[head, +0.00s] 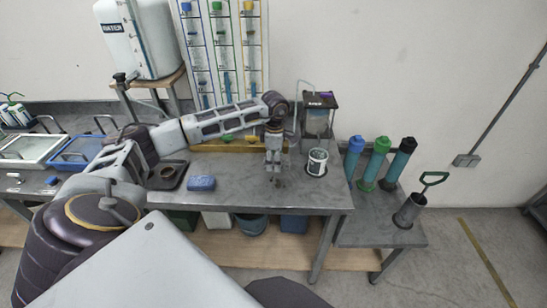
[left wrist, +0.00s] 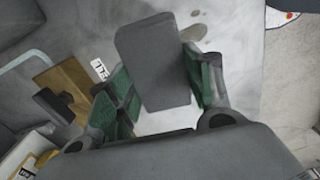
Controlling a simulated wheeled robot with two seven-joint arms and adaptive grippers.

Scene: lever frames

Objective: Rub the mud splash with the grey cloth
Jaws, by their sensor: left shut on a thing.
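My left gripper (head: 274,174) points down over the grey table, right of its middle. In the left wrist view its green-padded fingers (left wrist: 160,85) are shut on a grey rectangular piece, the grey cloth (left wrist: 152,62). In the head view the cloth is too small to make out between the fingers. Brownish spots, the mud splash (left wrist: 196,32), show on the table just beyond the cloth in the left wrist view; part of it may be hidden under the cloth. I cannot tell whether the cloth touches the table. My right gripper is not in view.
A blue block (head: 201,184) and a dark tray (head: 158,180) with a brown cup lie left. Blue, green and dark cylinders (head: 377,160) stand on the right side table. The front table top is clear.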

